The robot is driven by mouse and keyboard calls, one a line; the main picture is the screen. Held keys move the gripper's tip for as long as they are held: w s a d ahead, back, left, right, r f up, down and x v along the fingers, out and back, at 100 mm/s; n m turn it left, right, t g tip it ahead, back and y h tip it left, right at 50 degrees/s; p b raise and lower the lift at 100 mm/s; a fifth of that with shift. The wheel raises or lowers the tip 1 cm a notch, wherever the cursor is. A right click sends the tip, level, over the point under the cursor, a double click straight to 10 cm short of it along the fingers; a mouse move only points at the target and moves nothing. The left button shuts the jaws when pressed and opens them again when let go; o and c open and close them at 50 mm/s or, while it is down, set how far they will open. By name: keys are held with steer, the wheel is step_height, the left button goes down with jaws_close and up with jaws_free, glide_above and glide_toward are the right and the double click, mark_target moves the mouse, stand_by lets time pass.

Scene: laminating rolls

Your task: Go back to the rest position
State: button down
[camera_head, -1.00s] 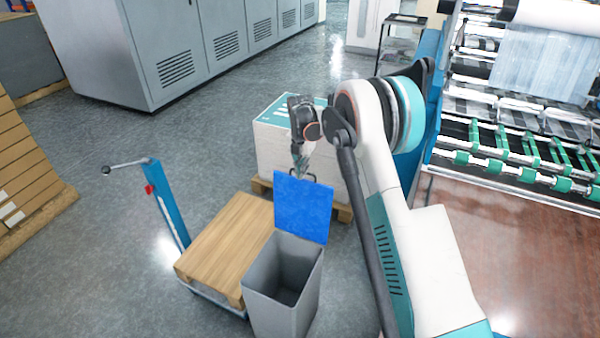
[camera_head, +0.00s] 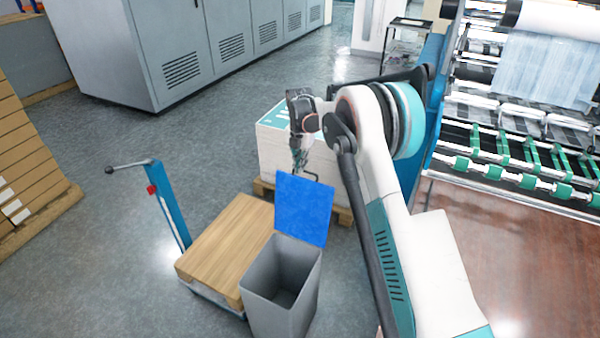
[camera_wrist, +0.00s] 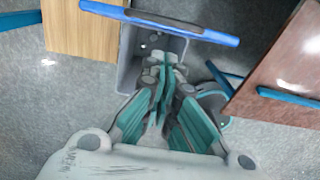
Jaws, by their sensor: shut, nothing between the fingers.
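My gripper (camera_head: 300,160) hangs just behind and above the raised blue lid (camera_head: 303,208) of the grey bin (camera_head: 283,290) in the head view. In the wrist view my gripper (camera_wrist: 167,62) is shut with its fingers together and nothing between them. There the blue lid (camera_wrist: 160,22) shows edge-on beyond the fingertips, and the grey bin (camera_wrist: 132,62) is partly hidden behind the fingers. The inside of the bin looks dark and I see no object in it.
A pallet jack (camera_head: 172,205) with a wooden board load (camera_head: 225,245) stands left of the bin. A white stack on a pallet (camera_head: 275,150) is behind my gripper. The laminating machine (camera_head: 520,150) is at right, grey cabinets (camera_head: 190,50) at back.

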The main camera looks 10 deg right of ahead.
steer(key=d+r+m, duration=0.3)
steer(key=r+m, duration=0.1)
steer(key=r, duration=0.7)
steer(key=s+r+m+t+b, duration=0.1)
steer(key=s+r+m+t, duration=0.1)
steer(key=s+r+m, duration=0.6)
steer(key=s+r+m+t+b, duration=0.1)
steer(key=s+r+m, duration=0.2)
steer(key=s+r, duration=0.55)
steer(key=s+f+m+t, duration=0.1)
steer(key=s+f+m, duration=0.2)
steer(key=s, duration=0.7)
steer(key=s+d+f+m+t+b, duration=0.1)
steer(key=s+f+m, duration=0.3)
steer(key=s, duration=0.6)
steer(key=s+f+m+t, duration=0.1)
steer(key=s+f+m, duration=0.2)
steer(key=s+m, duration=0.3)
steer(key=s, duration=0.4)
steer(key=shift+s+d+f+m+t+b, duration=0.15)
steer(key=shift+s+f+m+t+b, duration=0.15)
steer(key=shift+m+t+b, duration=0.1)
